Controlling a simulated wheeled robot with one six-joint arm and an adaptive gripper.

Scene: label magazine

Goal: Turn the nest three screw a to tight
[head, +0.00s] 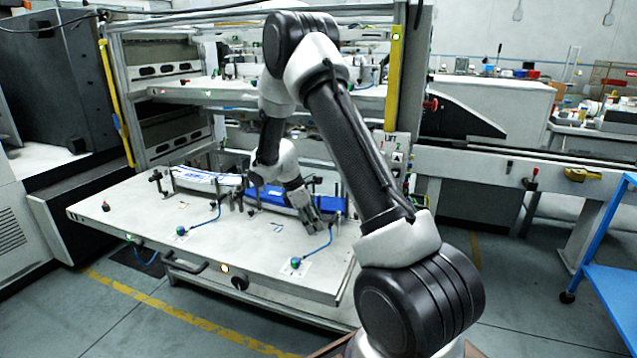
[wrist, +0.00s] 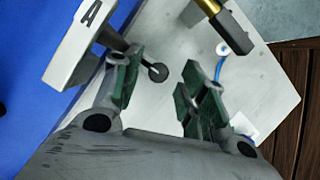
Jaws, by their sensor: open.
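In the wrist view, a grey block marked with an "A" (wrist: 88,38) stands beside a blue surface. A dark screw with a round black knob (wrist: 158,72) sticks out from it on a thin shaft. My gripper (wrist: 162,78) is open, with a green-padded finger on each side of the knob in the picture. I cannot tell whether the knob lies at the depth of the pads; no contact shows. In the head view, my gripper (head: 312,224) points down at the right part of the tray, by the blue label stack (head: 268,196). The screw cannot be made out there.
The pulled-out tray (head: 130,215) also bears a white-and-blue stack (head: 207,178). A blue cable's connector (head: 295,262) stands near the tray's front right. A black-and-brass part (wrist: 222,22) is close on the right in the wrist view. A blue cart (head: 612,270) stands at far right.

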